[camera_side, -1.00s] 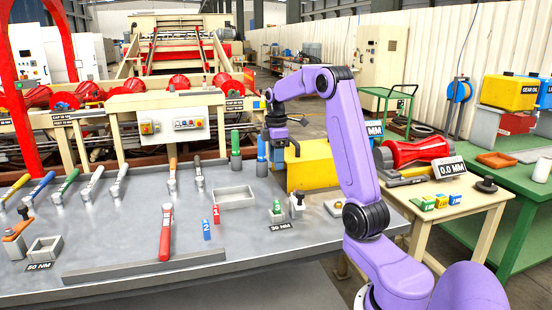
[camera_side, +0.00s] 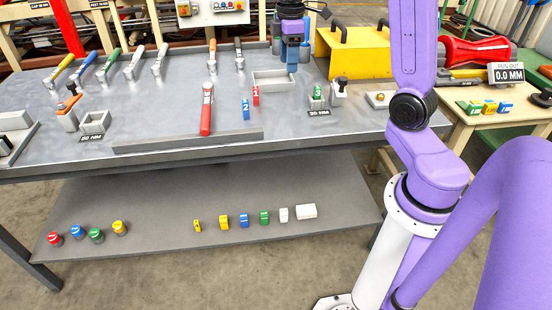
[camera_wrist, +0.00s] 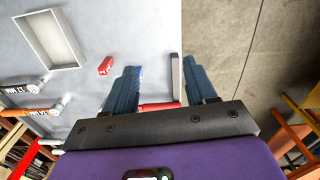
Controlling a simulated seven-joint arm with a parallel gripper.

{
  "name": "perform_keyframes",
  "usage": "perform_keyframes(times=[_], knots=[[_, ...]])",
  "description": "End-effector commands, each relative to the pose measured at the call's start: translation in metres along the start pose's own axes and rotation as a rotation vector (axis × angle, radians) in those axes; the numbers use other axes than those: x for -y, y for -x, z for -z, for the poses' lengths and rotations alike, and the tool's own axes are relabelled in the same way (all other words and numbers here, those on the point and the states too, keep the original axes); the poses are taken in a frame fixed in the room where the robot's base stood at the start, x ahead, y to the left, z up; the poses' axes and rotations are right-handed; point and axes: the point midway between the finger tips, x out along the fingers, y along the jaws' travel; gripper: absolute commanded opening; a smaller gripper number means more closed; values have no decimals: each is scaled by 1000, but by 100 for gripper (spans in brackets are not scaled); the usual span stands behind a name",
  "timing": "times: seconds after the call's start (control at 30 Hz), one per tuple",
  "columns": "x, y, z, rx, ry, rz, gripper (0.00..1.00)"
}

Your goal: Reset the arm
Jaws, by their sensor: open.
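My gripper (camera_side: 292,58) hangs above the back part of the grey workbench (camera_side: 180,95), just left of the yellow box, in the side view. The wrist view shows its two blue fingers (camera_wrist: 162,88) spread apart with nothing held between them. Beyond the fingers lie the bench top, a small red block marked 1 (camera_wrist: 105,66), and part of a red handle (camera_wrist: 160,106). My upper arm and elbow run out of the top of the side view.
A red-handled wrench (camera_side: 206,110) lies near the front rail (camera_side: 190,141). A blue block (camera_side: 245,108) and an open grey tray (camera_side: 274,81) are nearby. Several wrenches line the back left. The yellow box (camera_side: 352,52) stands right. The lower shelf (camera_side: 160,200) holds small coloured parts.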

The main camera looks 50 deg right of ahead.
Motion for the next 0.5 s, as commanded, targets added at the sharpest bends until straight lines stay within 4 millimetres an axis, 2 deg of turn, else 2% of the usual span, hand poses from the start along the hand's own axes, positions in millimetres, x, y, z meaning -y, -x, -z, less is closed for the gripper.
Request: perform_keyframes(times=[0.03,0.1,0.2,0.33,0.5], knots=[[19,0,11,-1,19,-1,56],[44,-1,24,-3,34,-2,56],[80,-3,38,-6,56,-3,56],[128,-6,48,-10,84,-3,56],[188,-12,46,-14,120,-2,56]])
